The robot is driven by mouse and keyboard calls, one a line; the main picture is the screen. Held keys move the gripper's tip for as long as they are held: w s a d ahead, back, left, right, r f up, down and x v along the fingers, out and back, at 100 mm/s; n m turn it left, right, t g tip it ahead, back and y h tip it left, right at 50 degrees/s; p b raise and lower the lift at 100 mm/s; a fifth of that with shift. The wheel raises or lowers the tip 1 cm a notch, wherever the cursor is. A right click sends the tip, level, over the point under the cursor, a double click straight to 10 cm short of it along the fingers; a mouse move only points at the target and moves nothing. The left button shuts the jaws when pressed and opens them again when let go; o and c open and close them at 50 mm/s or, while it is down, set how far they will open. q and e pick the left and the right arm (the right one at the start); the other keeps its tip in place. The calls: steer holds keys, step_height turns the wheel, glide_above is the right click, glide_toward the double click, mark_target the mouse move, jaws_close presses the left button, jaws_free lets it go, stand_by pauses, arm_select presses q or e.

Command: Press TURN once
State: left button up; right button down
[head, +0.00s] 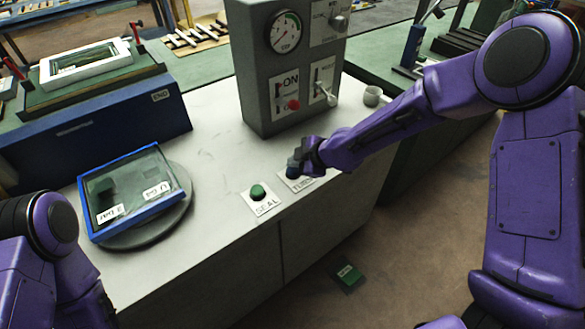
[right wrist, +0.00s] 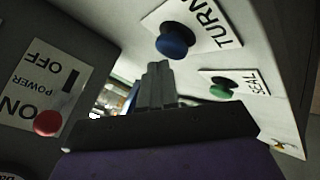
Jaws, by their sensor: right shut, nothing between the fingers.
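The blue TURN button (right wrist: 172,43) sits on a white label on the worktop. In the head view it shows partly (head: 292,170), mostly covered by my right gripper (head: 305,160). In the right wrist view the shut fingers (right wrist: 156,72) are just beside the button, with a small gap showing in the picture. I cannot tell the exact height of the fingertips over it. The right gripper is empty. My left arm shows at the lower left of the head view, but its gripper is not visible.
A green SEAL button (head: 257,191) lies left of TURN. A blue-framed glass panel (head: 130,190) rests on a round turntable (head: 150,234).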

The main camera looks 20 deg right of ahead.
mark_target(295, 170)
steer(key=shift+f+b, duration=0.4)
steer(key=shift+f, duration=0.25)
stand_by(0.4)
steer(key=shift+r, duration=0.1)
steer(key=shift+r+p, duration=1)
steer(key=shift+p, duration=0.15)
steer(key=shift+r, duration=0.1)
step_height(295, 170, up, 5)
steer(key=p, duration=0.5)
stand_by(0.3)
